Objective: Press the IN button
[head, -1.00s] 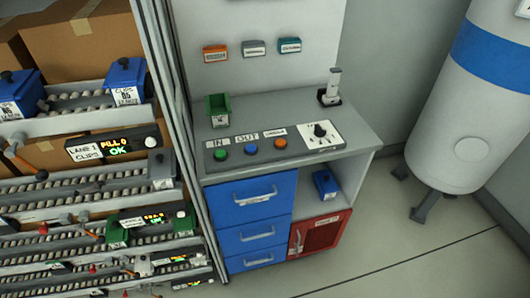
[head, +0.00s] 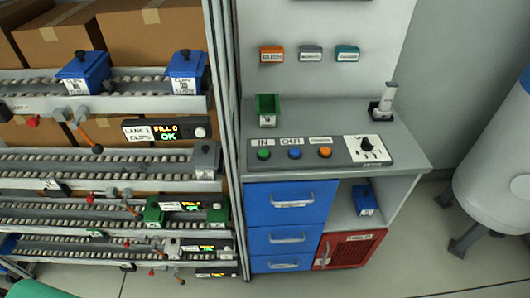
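The IN button (head: 264,154) is a green round button at the left end of a grey control panel (head: 340,157) on the cabinet top. The label IN sits just above it. A blue button (head: 295,153) under the label OUT and an orange button (head: 325,152) stand to its right, then a black knob (head: 366,143) on a white plate. Nothing covers the IN button. Neither of my grippers shows in the head view.
A flow rack (head: 110,105) with blue bins (head: 186,70) and cardboard boxes stands left of the cabinet. A green bin (head: 267,110) sits behind the panel. A white tank (head: 497,170) stands at the right. A green surface (head: 40,289) shows at the bottom left corner.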

